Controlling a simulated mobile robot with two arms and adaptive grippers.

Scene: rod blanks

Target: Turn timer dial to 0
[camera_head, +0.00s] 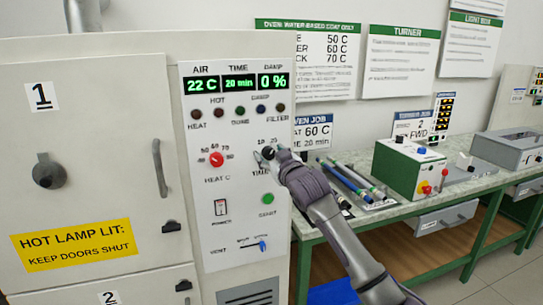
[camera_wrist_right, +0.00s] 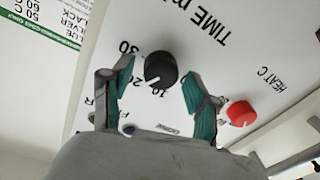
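The black timer dial (camera_head: 268,153) is on the oven's control panel, partly covered by my right gripper (camera_head: 266,157). In the right wrist view the dial (camera_wrist_right: 161,67) shows clearly, with its white mark toward the printed 20 and 10. The fingers of my right gripper (camera_wrist_right: 159,74) are open, one on each side of the dial, with gaps visible between them and it. The time display (camera_head: 239,82) reads 20 min. My left gripper is not in view.
The red heat knob (camera_head: 216,159) sits left of the timer dial; in the wrist view it (camera_wrist_right: 241,113) is close to one finger. A green start button (camera_head: 268,199) and power switch (camera_head: 221,208) are below. A bench (camera_head: 390,212) with rods and a green box (camera_head: 408,167) stands right.

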